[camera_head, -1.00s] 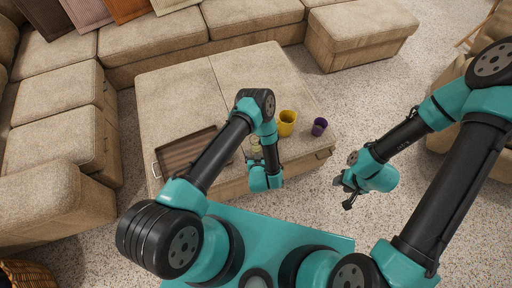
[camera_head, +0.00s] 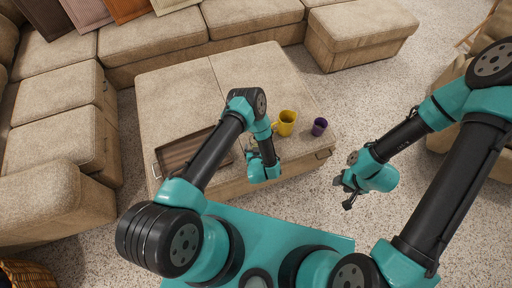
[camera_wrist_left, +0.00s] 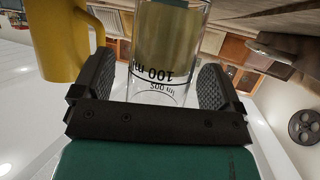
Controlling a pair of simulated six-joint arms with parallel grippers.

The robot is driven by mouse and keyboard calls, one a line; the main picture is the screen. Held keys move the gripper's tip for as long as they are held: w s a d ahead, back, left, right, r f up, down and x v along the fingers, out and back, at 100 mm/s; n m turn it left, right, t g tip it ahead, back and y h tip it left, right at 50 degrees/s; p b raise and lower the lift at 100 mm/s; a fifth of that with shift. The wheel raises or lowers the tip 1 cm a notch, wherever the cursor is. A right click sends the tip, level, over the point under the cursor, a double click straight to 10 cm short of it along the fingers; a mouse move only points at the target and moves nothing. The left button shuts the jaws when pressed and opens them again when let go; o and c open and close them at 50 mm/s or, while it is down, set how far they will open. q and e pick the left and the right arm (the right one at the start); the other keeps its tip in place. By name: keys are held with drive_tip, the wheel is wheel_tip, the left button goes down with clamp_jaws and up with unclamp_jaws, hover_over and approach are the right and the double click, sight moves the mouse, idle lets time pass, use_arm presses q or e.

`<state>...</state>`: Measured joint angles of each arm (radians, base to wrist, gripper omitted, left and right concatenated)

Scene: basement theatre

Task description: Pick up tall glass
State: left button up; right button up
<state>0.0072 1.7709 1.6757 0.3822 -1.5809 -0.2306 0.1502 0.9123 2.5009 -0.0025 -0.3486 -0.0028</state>
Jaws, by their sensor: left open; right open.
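The tall glass (camera_wrist_left: 168,45) is clear, with black volume markings. In the left wrist view it stands between the two fingers of my left gripper (camera_wrist_left: 157,78). The fingers are open, and gaps show on both sides of the glass. In the head view my left arm hides most or all of the glass. My right gripper (camera_head: 346,188) is open and empty over the carpet, right of the ottoman table.
A yellow mug (camera_head: 286,122) stands close by the glass; it also shows in the left wrist view (camera_wrist_left: 57,40) beside one finger. A purple cup (camera_head: 319,127) is right of it. A brown tray (camera_head: 185,152) lies left on the ottoman table (camera_head: 180,95).

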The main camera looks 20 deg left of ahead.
use_arm(q)
drive_tip(key=shift+c, duration=0.2)
drive_tip(key=c, duration=1.2)
